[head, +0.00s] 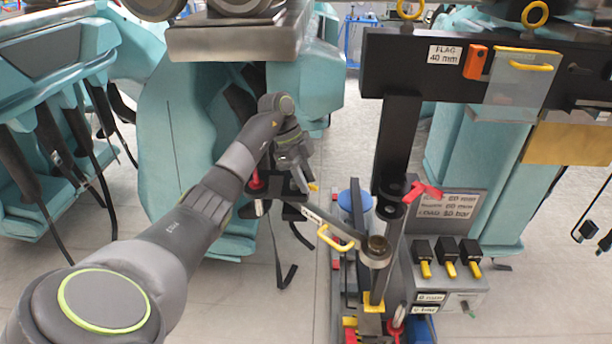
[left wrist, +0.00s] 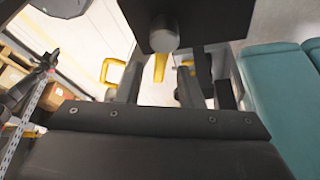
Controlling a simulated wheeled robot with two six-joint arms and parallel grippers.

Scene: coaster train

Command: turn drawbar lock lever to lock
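The drawbar lock lever appears to be the short yellow lever (head: 314,187) beside my left gripper (head: 300,178) in the head view. In the left wrist view this yellow lever (left wrist: 160,66) hangs from a grey round pivot on a black block (left wrist: 195,20). My left gripper (left wrist: 158,88) looks open, with a dark finger on each side of the lever in the picture. I cannot tell whether either finger touches it. The drawbar (head: 318,216), with a yellow handle (head: 335,239), runs from near the gripper to a round grey coupling (head: 377,252). My right gripper is not in view.
A black post and beam (head: 400,70) stand to the right, with a red ribbon (head: 424,190). A grey panel with yellow-tipped switches (head: 448,262) is at lower right. Teal seats (head: 180,150) stand behind my arm. A red knob (head: 256,181) is just left of the gripper.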

